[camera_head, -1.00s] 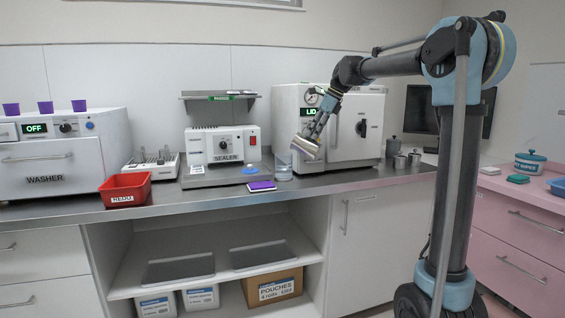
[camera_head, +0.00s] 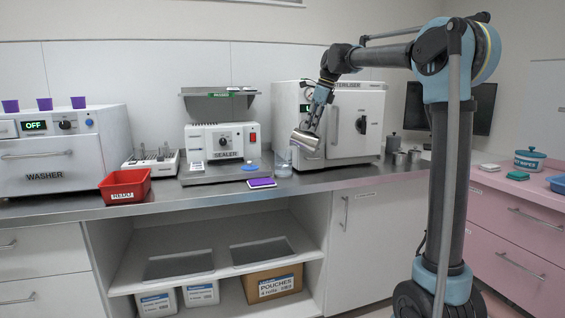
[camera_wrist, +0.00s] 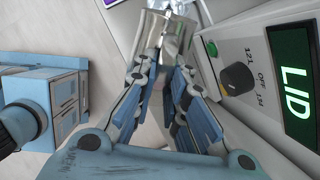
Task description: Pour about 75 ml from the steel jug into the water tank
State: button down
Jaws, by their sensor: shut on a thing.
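The steel jug (camera_head: 306,142) is a shiny metal cylinder, strongly tilted in front of the steriliser's left side. My gripper (camera_head: 314,123) is shut on it and holds it above the counter. In the wrist view the jug (camera_wrist: 163,32) shows at the top between the fingertips of my gripper (camera_wrist: 160,62). A clear vessel (camera_head: 283,168) stands on the counter below and left of the jug; I cannot tell for sure that it is the water tank. No stream or liquid level can be made out.
The steriliser (camera_head: 357,112) stands close behind the jug. A red bin (camera_head: 125,187) sits farther left.

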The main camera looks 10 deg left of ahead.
jog(key=shift+w+a+r+h+p, duration=0.1)
jog(key=shift+a+r+h+p, duration=0.15)
jog(key=shift+a+p, duration=0.45)
jog(key=shift+a+r+h+p, duration=0.15)
jog(key=shift+a+h+p, duration=0.25)
jog(key=shift+p, duration=0.45)
dwell(0.4)
jog(key=shift+a+r+h, duration=0.2)
jog(key=shift+a+h, duration=0.05)
jog(key=shift+a, duration=0.15)
dwell(0.3)
jog(key=d+y, duration=0.1)
jog(key=d+f+y, duration=0.1)
jog(key=d+f, duration=0.1)
jog(key=d, duration=0.1)
jog(key=shift+d+f+y, duration=0.1)
jog(key=shift+y, duration=0.3)
jog(key=shift+s+d+f+y+b, duration=0.1)
jog(key=shift+d+f+y+b, duration=0.15)
jog(key=shift+f+y, duration=0.3)
jog(key=shift+s+d+f+y+b, duration=0.15)
jog(key=shift+d+f+y, duration=0.25)
jog(key=shift+y, duration=0.25)
jog(key=shift+f+t, duration=0.1)
jog(key=shift+t, duration=0.2)
jog(key=shift+d+y, duration=0.1)
jog(key=shift+y, duration=0.3)
